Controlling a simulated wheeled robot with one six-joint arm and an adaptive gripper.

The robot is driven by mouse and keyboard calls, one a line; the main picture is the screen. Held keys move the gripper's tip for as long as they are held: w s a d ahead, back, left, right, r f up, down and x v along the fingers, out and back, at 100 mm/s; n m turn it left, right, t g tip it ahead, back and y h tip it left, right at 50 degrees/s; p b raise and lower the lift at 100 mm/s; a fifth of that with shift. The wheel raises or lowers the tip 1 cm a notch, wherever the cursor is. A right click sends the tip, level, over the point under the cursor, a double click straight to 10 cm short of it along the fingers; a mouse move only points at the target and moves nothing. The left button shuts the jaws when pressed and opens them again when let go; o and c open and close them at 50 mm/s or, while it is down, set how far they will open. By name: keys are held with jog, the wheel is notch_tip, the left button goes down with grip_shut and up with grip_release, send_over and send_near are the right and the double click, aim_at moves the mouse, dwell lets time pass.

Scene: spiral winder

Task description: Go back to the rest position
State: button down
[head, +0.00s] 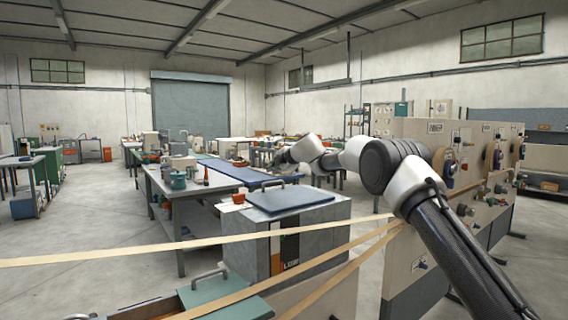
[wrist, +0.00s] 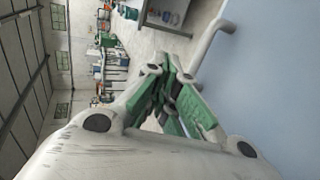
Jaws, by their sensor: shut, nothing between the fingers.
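My arm reaches in from the lower right of the head view, bends at a dark elbow and runs left. My gripper (wrist: 170,88) shows in the wrist view with its green-padded fingers together and nothing between them. In the head view the arm's far end (head: 285,158) is small, above the grey box with the blue lid, and the finger state cannot be made out there. In the wrist view a pale blue surface (wrist: 275,70) with a light handle (wrist: 212,38) lies close to the right of the fingers.
A grey box with a blue lid (head: 290,199) stands in front of my arm. Cream strips (head: 200,245) run across the foreground to the winder machine (head: 400,265) at right. A workbench (head: 180,195) stands at left centre.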

jog(key=v, duration=0.8)
jog(key=d+f+m+h, duration=0.1)
jog(key=d, duration=0.1)
jog(key=w+d+f+m+t+h, duration=0.1)
jog(key=d+f+m, duration=0.1)
jog(key=d, duration=0.1)
jog(key=w+d+f+m+h, duration=0.1)
jog(key=d, duration=0.2)
jog(key=shift+d+f+m+h, duration=0.1)
jog(key=shift+f+m+h, duration=0.05)
jog(key=shift+m+h, duration=0.2)
jog(key=d+m, duration=0.1)
jog(key=d, duration=0.1)
jog(key=s+d+f+m+h, duration=0.2)
jog(key=d, duration=0.1)
jog(key=shift+d+f, duration=0.15)
jog(key=shift+d, duration=0.2)
jog(key=s+d+f+m+g+h, duration=0.3)
jog(key=s+d+m, duration=0.5)
jog(key=s+d, duration=0.7)
jog(key=s+d+m+g, duration=0.2)
jog(key=s+d+m, duration=0.2)
jog(key=s, duration=1.9)
jog(key=s+d+m+g+y, duration=0.1)
jog(key=s+d+m, duration=0.3)
jog(key=s, duration=2)
jog(key=shift+s+d+f+m+g, duration=0.25)
jog(key=shift+s+f+m+g, duration=0.15)
jog(key=shift+m+g, duration=0.35)
